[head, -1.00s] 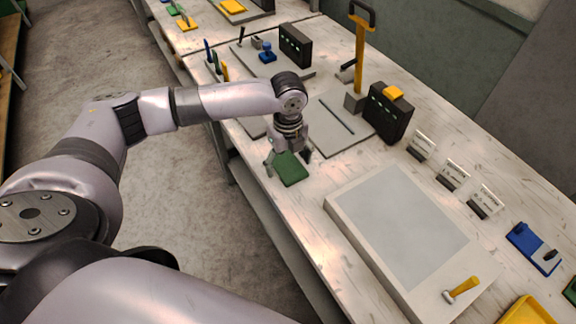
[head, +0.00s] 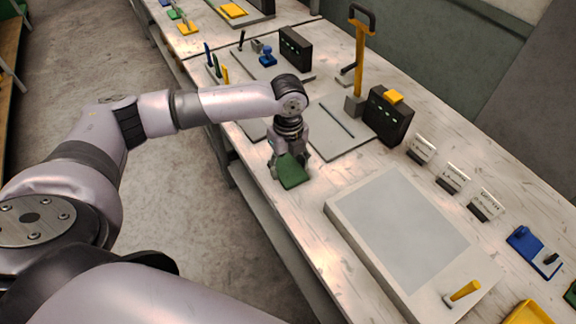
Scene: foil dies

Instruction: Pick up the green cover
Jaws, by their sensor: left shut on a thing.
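The green cover (head: 293,173) is a flat dark green piece at the near edge of the bench, left of the large white board. My left gripper (head: 289,167) is directly over it, pointing down, with its fingers on either side of the cover and shut on it. The gripper hides the far part of the cover. I cannot tell whether the cover is still touching the bench. My right gripper is not in view.
A large white board (head: 398,230) with a grey panel lies to the right, with a yellow-handled tool (head: 463,292) on its corner. A grey plate with a rod (head: 340,124), a black box (head: 387,117) and a yellow lever press (head: 359,65) stand behind. Small signs (head: 453,177) line the back.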

